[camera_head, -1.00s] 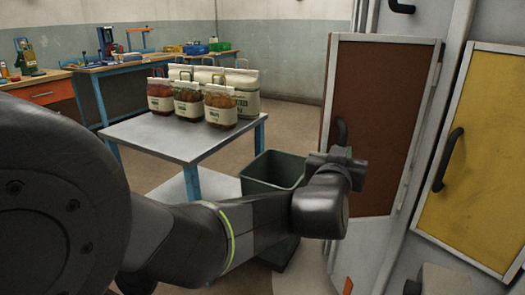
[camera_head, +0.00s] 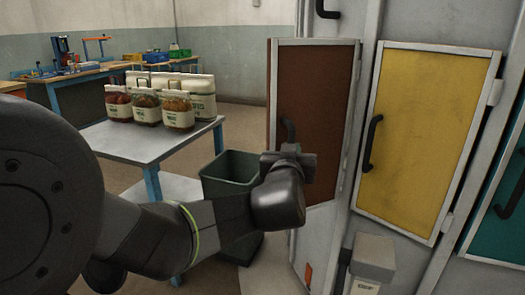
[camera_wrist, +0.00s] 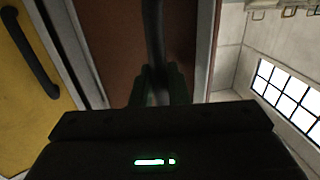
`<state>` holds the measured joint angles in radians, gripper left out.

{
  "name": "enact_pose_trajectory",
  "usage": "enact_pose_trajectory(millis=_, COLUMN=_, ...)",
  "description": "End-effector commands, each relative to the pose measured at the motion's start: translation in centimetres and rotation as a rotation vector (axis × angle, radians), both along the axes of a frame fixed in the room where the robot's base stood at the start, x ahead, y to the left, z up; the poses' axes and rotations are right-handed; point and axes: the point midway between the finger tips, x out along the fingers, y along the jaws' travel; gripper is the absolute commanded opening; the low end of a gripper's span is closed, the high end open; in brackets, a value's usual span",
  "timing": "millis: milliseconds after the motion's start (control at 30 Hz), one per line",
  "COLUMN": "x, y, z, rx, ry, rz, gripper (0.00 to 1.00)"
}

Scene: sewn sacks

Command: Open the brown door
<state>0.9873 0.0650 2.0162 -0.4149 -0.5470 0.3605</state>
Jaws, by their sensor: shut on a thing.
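The brown door (camera_head: 318,95) has a pale metal frame and a dark bar handle (camera_head: 288,128). In the head view it stands ajar, its left edge out past the cabinet's left edge and its hinge side at right. My gripper (camera_head: 287,152) is at the lower part of this handle. In the wrist view, the handle (camera_wrist: 152,35) runs down between the fingers of my gripper (camera_wrist: 160,85), which is shut on it. The brown panel (camera_wrist: 120,40) shows behind. My wrist hides the handle's lower end in the head view.
A yellow door (camera_head: 425,130) and a teal door (camera_head: 508,200) are to the right. A green bin (camera_head: 230,172) stands on the floor just left of my wrist. A grey table (camera_head: 135,145) with several sacks (camera_head: 178,108) is further left.

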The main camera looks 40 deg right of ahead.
Motion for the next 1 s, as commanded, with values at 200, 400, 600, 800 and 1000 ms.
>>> enact_pose_trajectory(millis=200, x=0.0, y=-0.2, z=0.5, rx=-0.007, ry=-0.007, rz=-0.003, gripper=0.0)
enact_pose_trajectory(millis=400, x=0.0, y=-0.1, z=0.4, rx=-0.006, ry=-0.006, rz=-0.002, gripper=0.32)
enact_pose_trajectory(millis=600, x=0.0, y=-0.1, z=0.2, rx=-0.004, ry=-0.004, rz=-0.001, gripper=0.32)
enact_pose_trajectory(millis=800, x=-0.8, y=0.7, z=0.3, rx=-0.003, ry=-0.003, rz=-0.002, gripper=0.32)
enact_pose_trajectory(millis=1000, x=-3.7, y=3.4, z=0.5, rx=-0.005, ry=-0.002, rz=-0.005, gripper=0.32)
